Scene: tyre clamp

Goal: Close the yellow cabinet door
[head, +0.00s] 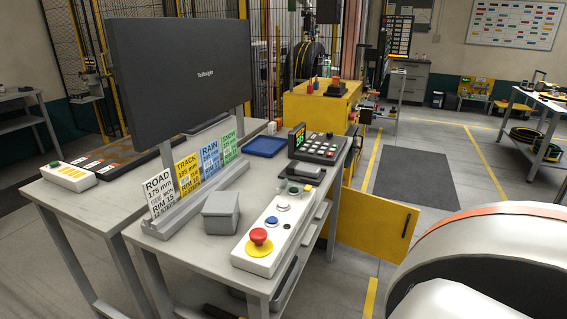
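The yellow cabinet door (372,226) stands open in the middle right of the head view, low behind the right edge of the grey table. It has a dark upright handle (406,225) near its right edge. The yellow cabinet body (318,105) shows further back, partly hidden by the table and its control boxes. The door's left edge and hinge side are hidden behind the table. A large white and dark rounded shape with an orange band fills the lower right corner and seems to be part of my own arm. Neither gripper is in view.
The grey table (190,268) carries a monitor (180,75), card signs (188,172), a white control box with a red button (258,238), a keypad box (318,148) and a blue tray (265,146). Open floor with a dark mat (415,178) lies beyond the door.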

